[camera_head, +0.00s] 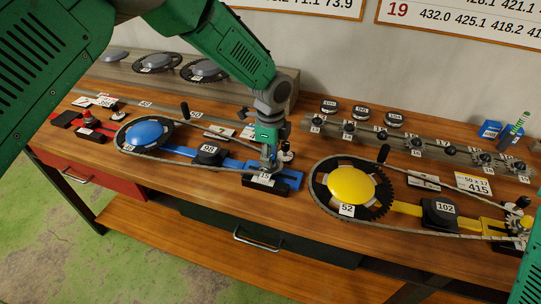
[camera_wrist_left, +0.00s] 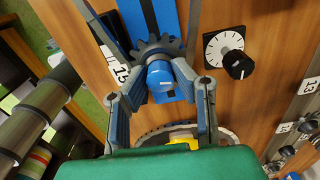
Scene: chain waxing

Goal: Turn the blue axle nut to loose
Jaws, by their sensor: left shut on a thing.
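The blue axle nut (camera_wrist_left: 160,76) is a round blue cap in front of a small dark sprocket (camera_wrist_left: 152,50), seen in the left wrist view. My left gripper (camera_wrist_left: 158,80) has a finger on each side of the nut and is shut on it. In the head view my left gripper (camera_head: 268,160) points down at the right end of the blue rig (camera_head: 230,162), hiding the nut there. A chain (camera_head: 190,164) runs from the blue-capped chainring (camera_head: 146,133) toward this end. My right gripper is out of view; only green arm shows at the right edge.
A white dial with a black knob (camera_wrist_left: 238,65) stands beside the sprocket. The yellow rig (camera_head: 407,207) with its yellow-capped chainring (camera_head: 351,186) is close on the right. A rail with several knobs (camera_head: 415,143) lies behind. Red items (camera_head: 88,121) are at left.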

